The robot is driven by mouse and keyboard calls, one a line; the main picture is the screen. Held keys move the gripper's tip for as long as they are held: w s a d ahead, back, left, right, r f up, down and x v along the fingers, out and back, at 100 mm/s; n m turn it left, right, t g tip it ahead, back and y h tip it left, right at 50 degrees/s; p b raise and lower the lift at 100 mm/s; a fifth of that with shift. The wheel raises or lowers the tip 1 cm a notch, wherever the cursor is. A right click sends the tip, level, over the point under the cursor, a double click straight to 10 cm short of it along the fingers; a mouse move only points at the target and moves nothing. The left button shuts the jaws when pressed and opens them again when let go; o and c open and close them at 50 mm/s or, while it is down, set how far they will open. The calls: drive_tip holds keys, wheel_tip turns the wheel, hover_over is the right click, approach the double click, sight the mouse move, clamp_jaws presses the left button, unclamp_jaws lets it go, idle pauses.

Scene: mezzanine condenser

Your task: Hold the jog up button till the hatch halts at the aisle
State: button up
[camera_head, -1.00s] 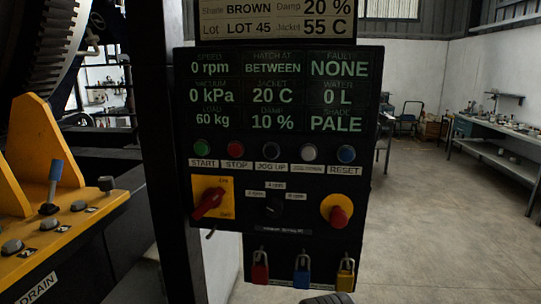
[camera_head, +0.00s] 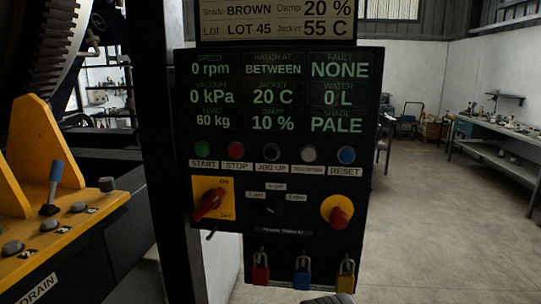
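The dark control panel (camera_head: 285,215) stands upright in the middle of the head view. Its black JOG UP button (camera_head: 271,151) is the third in the button row, above its label (camera_head: 271,168). Nothing touches or covers the button. The HATCH AT readout (camera_head: 273,69) says BETWEEN. Speed reads 0 rpm and fault reads NONE. Part of a large dark toothed drum (camera_head: 48,40) shows at the upper left; I cannot make out its hatch. No gripper fingers show; only a small rounded grey piece, which I cannot identify surely, shows at the bottom edge below the panel.
A green START (camera_head: 202,147), a red STOP (camera_head: 236,148), a white and a blue button flank JOG UP. Below are a red rotary switch (camera_head: 209,202), a red knob (camera_head: 338,214) and three padlocks. A yellow lever console (camera_head: 60,235) stands left. Open floor (camera_head: 440,230) lies right.

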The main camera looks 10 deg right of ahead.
clamp_jaws()
idle(0.8)
